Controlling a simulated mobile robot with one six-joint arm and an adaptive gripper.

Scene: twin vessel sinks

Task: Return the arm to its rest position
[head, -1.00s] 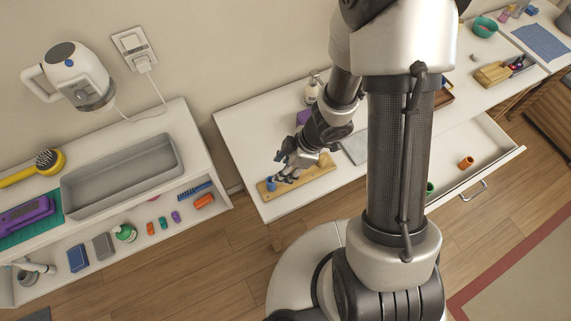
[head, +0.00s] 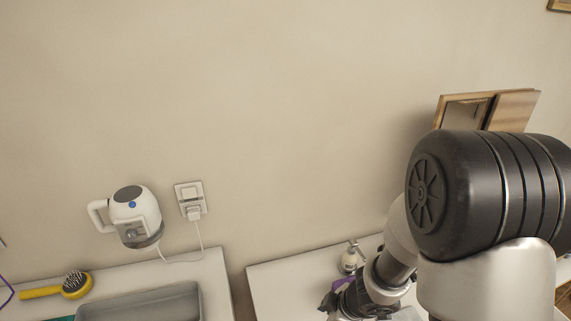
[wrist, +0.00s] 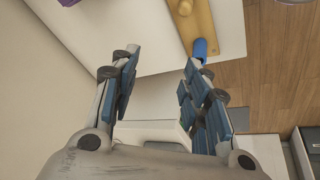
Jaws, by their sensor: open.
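My gripper (wrist: 162,65) is open in the wrist view, its two blue-padded fingers wide apart with nothing between them. A wooden board (wrist: 203,24) with a round knob lies on the white counter (wrist: 130,40) beyond the right finger. A blue peg (wrist: 200,48) is at the board's near end, just past the right fingertip in the picture. I cannot tell whether they touch. In the head view my arm (head: 395,255) reaches down to the left over the counter, and the gripper end is mostly cut off by the bottom edge.
A white soap dispenser (head: 350,260) and a purple item (head: 341,283) stand close to my wrist. A wooden-framed piece (head: 465,108) leans at the wall behind my elbow.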

